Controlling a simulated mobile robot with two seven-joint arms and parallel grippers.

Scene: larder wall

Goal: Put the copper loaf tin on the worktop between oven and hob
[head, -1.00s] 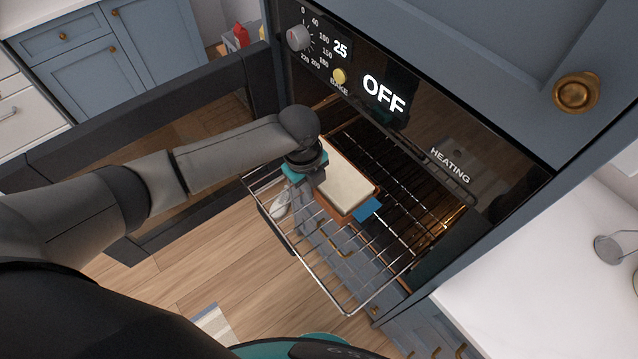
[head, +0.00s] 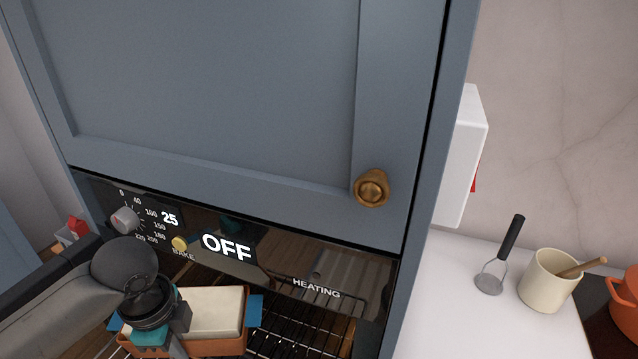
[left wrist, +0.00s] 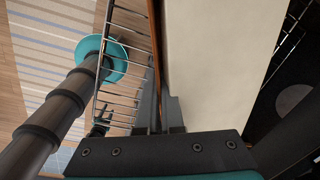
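The copper loaf tin (head: 225,345), filled with a pale cream loaf or dough and with blue end grips, is at the oven mouth over the wire rack (head: 285,335). It fills the middle of the left wrist view (left wrist: 156,60). My left gripper (head: 178,343) is at the tin's left side; in the left wrist view its fingers (left wrist: 162,115) sit close on both sides of the tin's wall. Whether the tin rests on the rack or is clear of it I cannot tell. The white worktop (head: 435,315) is right of the oven. My right gripper is not in view.
The oven panel (head: 225,246) reads OFF and 25. A tall blue cabinet side stands between oven and worktop. The worktop's near left is clear.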

